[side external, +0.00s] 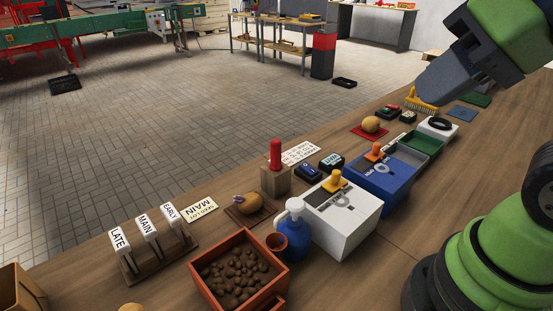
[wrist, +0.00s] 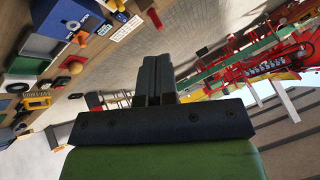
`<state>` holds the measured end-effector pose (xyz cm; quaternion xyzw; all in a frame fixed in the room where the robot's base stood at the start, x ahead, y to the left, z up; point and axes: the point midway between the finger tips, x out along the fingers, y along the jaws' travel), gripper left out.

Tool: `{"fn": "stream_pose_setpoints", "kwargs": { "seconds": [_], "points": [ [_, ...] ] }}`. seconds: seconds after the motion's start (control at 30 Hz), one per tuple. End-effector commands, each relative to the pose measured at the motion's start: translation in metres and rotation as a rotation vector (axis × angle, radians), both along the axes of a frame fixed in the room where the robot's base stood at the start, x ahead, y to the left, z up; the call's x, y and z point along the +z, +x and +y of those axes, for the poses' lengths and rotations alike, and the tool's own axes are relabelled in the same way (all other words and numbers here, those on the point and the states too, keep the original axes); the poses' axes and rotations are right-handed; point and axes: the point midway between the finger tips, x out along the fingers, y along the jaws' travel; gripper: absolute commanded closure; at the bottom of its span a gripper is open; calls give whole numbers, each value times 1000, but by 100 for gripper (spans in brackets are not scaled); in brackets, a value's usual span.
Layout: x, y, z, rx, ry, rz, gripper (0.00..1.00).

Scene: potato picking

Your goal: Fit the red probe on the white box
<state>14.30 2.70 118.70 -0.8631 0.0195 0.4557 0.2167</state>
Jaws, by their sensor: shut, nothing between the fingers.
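The red probe (side external: 275,154) stands upright in a wooden block (side external: 276,182), left of and behind the white box. The white box (side external: 340,228) sits on the bench with a dark and grey panel on top and a yellow knob (side external: 335,181) at its back edge. My gripper (side external: 430,88) is raised at the upper right of the side view, well away from both. In the wrist view my gripper's fingers (wrist: 156,62) are together with nothing between them.
A blue box (side external: 385,190) with an orange knob stands right of the white box. A blue pump bottle (side external: 291,240) and a crate of potatoes (side external: 207,267) are in front. Labelled cards (side external: 148,228) stand at left.

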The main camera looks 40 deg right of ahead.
Motion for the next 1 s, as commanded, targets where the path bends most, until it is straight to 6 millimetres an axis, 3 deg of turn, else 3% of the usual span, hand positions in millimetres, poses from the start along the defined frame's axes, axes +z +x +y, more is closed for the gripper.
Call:
{"fn": "stream_pose_setpoints", "kwargs": {
  "seconds": [0.37,0.63,1.0],
  "points": [
    [0,0,0,0,0,0,100],
    [0,0,0,0,0,0,46],
    [-5,4,-3,49,-65,48,46]
  ]
}}
